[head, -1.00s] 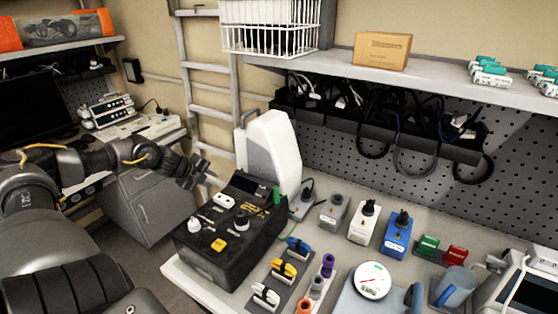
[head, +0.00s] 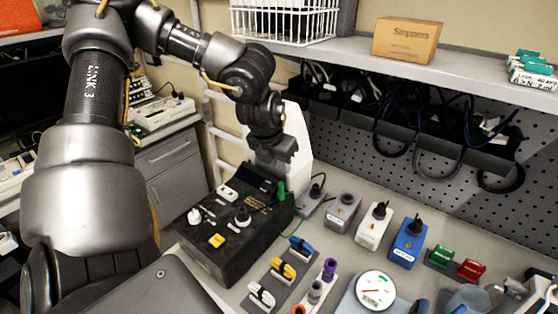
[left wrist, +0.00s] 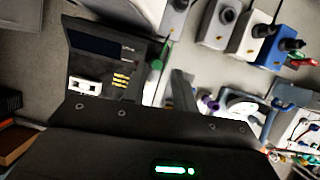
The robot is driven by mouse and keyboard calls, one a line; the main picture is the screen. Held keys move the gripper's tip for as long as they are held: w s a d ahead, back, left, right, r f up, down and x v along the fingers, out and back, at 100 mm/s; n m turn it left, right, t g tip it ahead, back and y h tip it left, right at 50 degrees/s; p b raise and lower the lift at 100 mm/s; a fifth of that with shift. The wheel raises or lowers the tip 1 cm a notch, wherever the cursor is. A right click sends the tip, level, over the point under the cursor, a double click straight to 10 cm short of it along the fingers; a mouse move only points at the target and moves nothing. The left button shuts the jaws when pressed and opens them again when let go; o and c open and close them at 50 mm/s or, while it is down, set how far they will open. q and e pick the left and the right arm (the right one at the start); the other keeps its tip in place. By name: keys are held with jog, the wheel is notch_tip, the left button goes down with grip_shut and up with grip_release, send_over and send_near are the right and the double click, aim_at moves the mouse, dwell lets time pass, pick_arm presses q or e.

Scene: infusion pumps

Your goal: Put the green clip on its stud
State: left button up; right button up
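The green clip (head: 281,190) sits upright at the back right edge of the black pump box (head: 225,250), with a thin green wire trailing near it. It also shows in the left wrist view (left wrist: 158,55). I cannot make out its stud for certain. In the left wrist view one grey finger shows right of the clip; the finger gap is unclear. My right gripper is out of view.
A tall white housing (head: 298,140) stands right behind my left gripper. Grey, white and blue (head: 407,243) boxes with black knobs line the table to the right. A grey rack (head: 285,280) holds blue, yellow and white clips. A shelf with a cardboard box (head: 407,40) overhangs the back.

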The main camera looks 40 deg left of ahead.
aim_at(280, 185)
pick_arm(q)
notch_tip(280, 185, down, 4)
jog(key=shift+a+f+b, duration=0.1)
jog(key=shift+f+b, duration=0.05)
jog(key=shift+b, duration=0.6)
notch_tip(280, 185, down, 3)
jog(key=b, duration=0.4)
jog(key=shift+w, duration=0.1)
grip_shut()
jog(key=shift+r+p, duration=0.95)
jog(key=shift+r, duration=1.7)
